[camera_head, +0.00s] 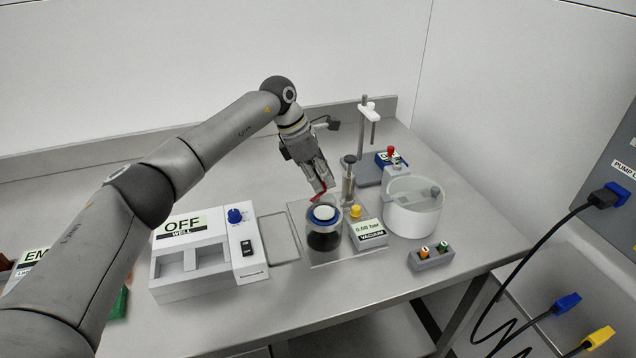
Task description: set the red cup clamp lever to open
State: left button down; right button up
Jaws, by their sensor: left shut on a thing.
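The red cup clamp lever (317,197) shows as a small red piece just behind the dark cup (325,238) with its blue rim and white top. My left gripper (319,190) reaches down from above and behind the cup, and its fingers are shut on the red lever. The fingers hide part of the lever, so its exact angle is hard to tell. My right gripper is not in view.
A white unit labelled OFF WELL (190,270) stands left of the cup. A vacuum gauge box (367,236), a round white tank (412,212) and a small button box (431,257) stand to the right. The rear left of the bench (215,165) is clear.

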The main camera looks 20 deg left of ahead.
pick_arm(q)
jog(key=m, duration=0.1)
jog(key=m+g, duration=0.1)
jog(key=shift+d+m+b, duration=0.35)
jog(key=shift+m, duration=0.05)
jog(key=shift+s+d+m+g, duration=0.15)
jog(key=shift+m+g, duration=0.25)
jog(key=shift+m, duration=0.45)
jog(key=shift+s+d+m+g, duration=0.15)
jog(key=shift+m+g, duration=0.25)
jog(key=shift+m, duration=0.75)
jog(key=c, duration=1.4)
grip_release()
jog(key=shift+d, duration=0.1)
notch_tip(320, 180, up, 10)
jog(key=shift+f, duration=0.1)
